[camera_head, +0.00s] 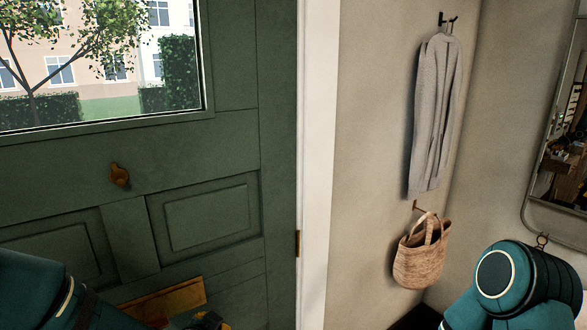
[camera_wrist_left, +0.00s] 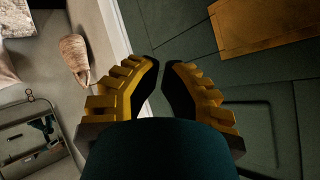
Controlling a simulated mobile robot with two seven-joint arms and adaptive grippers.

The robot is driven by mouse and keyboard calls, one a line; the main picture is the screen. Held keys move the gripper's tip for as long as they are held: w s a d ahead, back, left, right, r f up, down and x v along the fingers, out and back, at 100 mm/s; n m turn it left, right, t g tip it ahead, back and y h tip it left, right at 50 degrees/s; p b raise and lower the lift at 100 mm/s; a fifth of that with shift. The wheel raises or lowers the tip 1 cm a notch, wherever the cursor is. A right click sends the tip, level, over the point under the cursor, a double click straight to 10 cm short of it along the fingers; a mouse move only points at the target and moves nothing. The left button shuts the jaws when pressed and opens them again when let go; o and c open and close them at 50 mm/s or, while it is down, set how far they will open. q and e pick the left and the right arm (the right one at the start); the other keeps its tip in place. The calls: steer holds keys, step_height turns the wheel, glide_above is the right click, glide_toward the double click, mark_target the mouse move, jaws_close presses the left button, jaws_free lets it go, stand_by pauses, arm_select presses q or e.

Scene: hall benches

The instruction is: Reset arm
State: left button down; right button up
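My left gripper (camera_head: 207,322) shows only in part at the bottom edge of the head view, in front of the green door. In the left wrist view, its yellow and black fingers (camera_wrist_left: 160,68) lean towards each other with a narrow gap between the tips. Nothing is held between them. My left arm comes in at the lower left of the head view. My right arm shows at the lower right, a teal joint; its gripper is out of view.
The green door (camera_head: 232,150) has a brass knob (camera_head: 119,175) and a brass plate (camera_head: 165,301) low down. A grey garment (camera_head: 435,115) and a woven basket (camera_head: 421,260) hang on the wall. A framed mirror (camera_head: 562,140) hangs above my right arm.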

arm_select(q)
steer(key=s+d+f+n+g+h+b, duration=0.1)
steer(key=s+d+f+n+g, duration=0.1)
steer(key=s+f, duration=0.3)
steer(key=s+d+f+n+g+b, duration=0.1)
steer(key=s+f+n+g, duration=0.3)
steer(key=f, duration=0.8)
steer(key=s+d+f+n+g+h+b, duration=0.1)
steer(key=s+d+f+n+g, duration=0.2)
steer(key=s+f, duration=0.4)
steer(key=shift+s+d+f+h, duration=0.2)
steer(key=shift+d+f+h, duration=0.1)
steer(key=shift+d+f, duration=0.4)
steer(key=shift+a+f, duration=0.1)
steer(key=shift+a, duration=0.2)
